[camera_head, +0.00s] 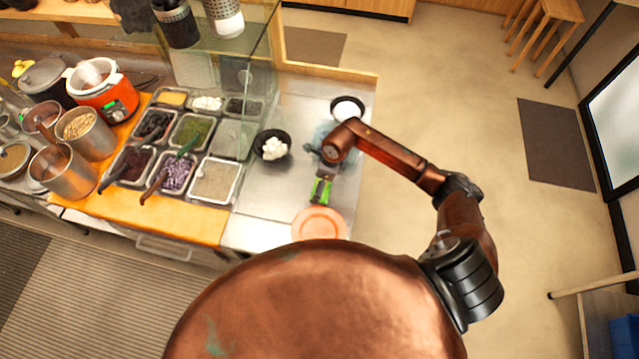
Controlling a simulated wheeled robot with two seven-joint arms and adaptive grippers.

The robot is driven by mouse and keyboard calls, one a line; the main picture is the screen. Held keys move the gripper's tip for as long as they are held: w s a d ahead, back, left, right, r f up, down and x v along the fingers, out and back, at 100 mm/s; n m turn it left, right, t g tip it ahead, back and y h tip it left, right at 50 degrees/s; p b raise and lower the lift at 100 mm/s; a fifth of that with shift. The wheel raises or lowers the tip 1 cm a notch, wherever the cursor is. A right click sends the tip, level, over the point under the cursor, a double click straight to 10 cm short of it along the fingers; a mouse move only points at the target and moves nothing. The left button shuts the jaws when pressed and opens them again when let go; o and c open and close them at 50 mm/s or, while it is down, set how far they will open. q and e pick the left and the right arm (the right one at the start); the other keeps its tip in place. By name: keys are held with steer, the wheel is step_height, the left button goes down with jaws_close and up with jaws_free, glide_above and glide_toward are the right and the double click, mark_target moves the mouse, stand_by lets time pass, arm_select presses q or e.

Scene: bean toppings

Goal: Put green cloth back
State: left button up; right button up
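A crumpled, dull blue-green patch (321,134), which looks like the cloth, lies on the steel counter behind the end of my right arm, which hides part of it. My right gripper (320,189) hangs below that arm's wrist, over the counter near the orange round board. Bright green and dark parts show there. They are too small to tell whether the fingers are open or hold anything. My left arm and gripper are not in view.
A dark bowl of white pieces (272,146), a black-rimmed white bowl (347,109) and an orange round board (319,224) stand on the counter. Topping trays (214,181), pots and an orange cooker (104,91) fill the left. Floor is open at right.

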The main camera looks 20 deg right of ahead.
mark_target(326, 187)
step_height(326, 187, up, 11)
steer(key=s+d+b, duration=0.1)
steer(key=shift+s+d+f+b, duration=0.15)
steer(key=shift+s+d+b, duration=0.1)
steer(key=shift+d+b, duration=0.1)
stand_by(0.3)
